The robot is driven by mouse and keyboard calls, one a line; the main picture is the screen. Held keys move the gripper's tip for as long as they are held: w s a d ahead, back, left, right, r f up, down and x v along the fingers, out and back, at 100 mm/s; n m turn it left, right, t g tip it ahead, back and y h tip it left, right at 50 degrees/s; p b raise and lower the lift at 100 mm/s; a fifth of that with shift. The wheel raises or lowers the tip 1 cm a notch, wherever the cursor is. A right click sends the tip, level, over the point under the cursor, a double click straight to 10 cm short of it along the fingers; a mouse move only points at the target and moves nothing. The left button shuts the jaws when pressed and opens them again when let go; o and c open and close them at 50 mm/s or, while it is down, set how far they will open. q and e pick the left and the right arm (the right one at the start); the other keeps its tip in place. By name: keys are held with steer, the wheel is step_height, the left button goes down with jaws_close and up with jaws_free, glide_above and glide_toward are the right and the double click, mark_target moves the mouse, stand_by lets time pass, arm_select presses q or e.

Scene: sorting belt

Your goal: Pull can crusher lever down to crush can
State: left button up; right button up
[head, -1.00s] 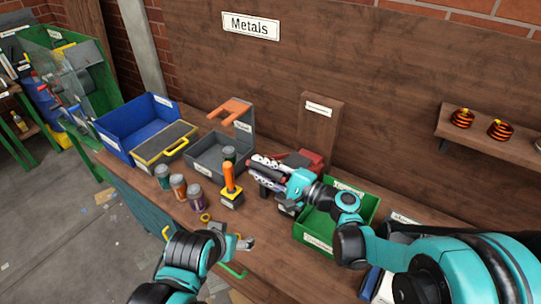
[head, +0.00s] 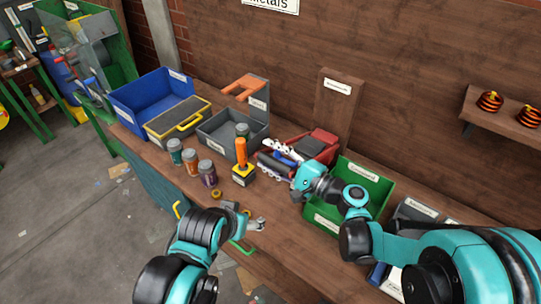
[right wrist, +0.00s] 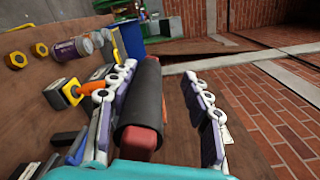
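The can crusher (head: 322,138) is the red device in front of an upright labelled board at the back of the bench. Its lever has a black grip with a red end, and the grip (right wrist: 147,100) lies between the spread fingers of my right gripper (right wrist: 160,110) in the right wrist view. The grip is close to the left finger, and a clear gap separates it from the right finger. In the head view my right gripper (head: 274,162) is in front of the crusher. My left gripper (head: 247,219) hangs low near the bench's front edge, apart from everything. No can shows inside the crusher.
Several cans (head: 190,161) stand left of an orange-handled tool (head: 242,159). A grey bin (head: 222,146) holds another can. A blue bin (head: 125,108) stands farther left. A green bin (head: 377,192) sits right of the crusher, under my right arm.

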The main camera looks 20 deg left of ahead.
steer(key=v, duration=1.2)
steer(key=shift+s, duration=0.1)
